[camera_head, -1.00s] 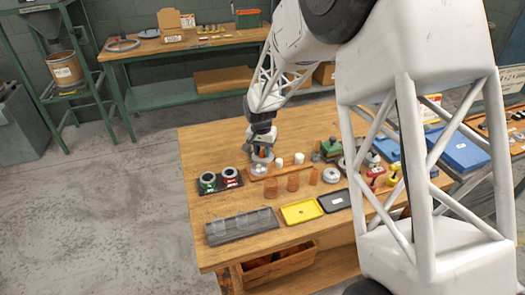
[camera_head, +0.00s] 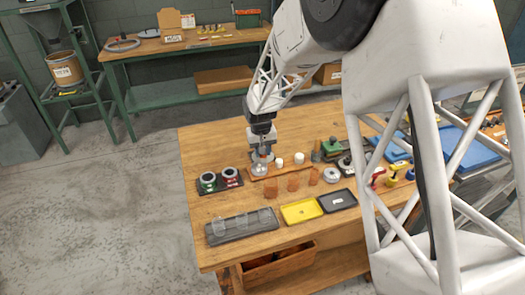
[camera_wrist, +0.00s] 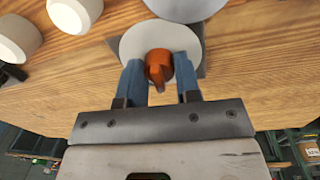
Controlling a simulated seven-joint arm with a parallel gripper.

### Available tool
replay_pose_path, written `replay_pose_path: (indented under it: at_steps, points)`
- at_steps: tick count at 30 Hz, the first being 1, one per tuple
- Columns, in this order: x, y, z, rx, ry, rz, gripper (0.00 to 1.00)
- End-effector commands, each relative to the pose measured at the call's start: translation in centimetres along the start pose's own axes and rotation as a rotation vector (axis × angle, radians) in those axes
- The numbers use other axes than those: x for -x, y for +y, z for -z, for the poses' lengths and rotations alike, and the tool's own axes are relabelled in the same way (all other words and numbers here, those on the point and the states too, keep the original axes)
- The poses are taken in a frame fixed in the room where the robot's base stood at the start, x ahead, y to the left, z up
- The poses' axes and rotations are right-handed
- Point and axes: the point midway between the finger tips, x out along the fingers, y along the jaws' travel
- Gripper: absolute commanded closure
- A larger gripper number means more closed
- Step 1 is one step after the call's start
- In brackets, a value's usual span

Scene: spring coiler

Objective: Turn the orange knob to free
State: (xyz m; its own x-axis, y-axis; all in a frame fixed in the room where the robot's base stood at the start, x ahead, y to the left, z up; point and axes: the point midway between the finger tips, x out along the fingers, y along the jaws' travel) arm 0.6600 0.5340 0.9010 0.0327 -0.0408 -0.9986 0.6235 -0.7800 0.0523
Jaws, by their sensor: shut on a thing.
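The orange knob (camera_wrist: 158,68) sits on a round pale disc (camera_wrist: 160,42) in the wrist view, with its pointer toward my gripper's palm. My gripper (camera_wrist: 160,78) has its two blue fingers on either side of the knob, shut on it. In the head view my gripper (camera_head: 262,155) points down at the back left of the wooden table, and the knob is only a small orange spot between the fingers. Any marking for free is too small to read.
A grey tray (camera_head: 243,235), a yellow tray (camera_head: 302,211) and a black tray (camera_head: 337,200) lie along the front.

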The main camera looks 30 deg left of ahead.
Motion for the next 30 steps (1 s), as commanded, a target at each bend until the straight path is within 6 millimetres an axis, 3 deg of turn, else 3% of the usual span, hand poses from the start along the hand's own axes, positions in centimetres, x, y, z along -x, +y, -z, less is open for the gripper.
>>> replay_pose_path:
  at_steps: [18,30]
  points:
    - [0.05,-0.01,-0.08,0.552,0.029,-0.001,0.93]
    - [0.04,-0.02,-0.1,0.708,0.037,0.0,0.93]
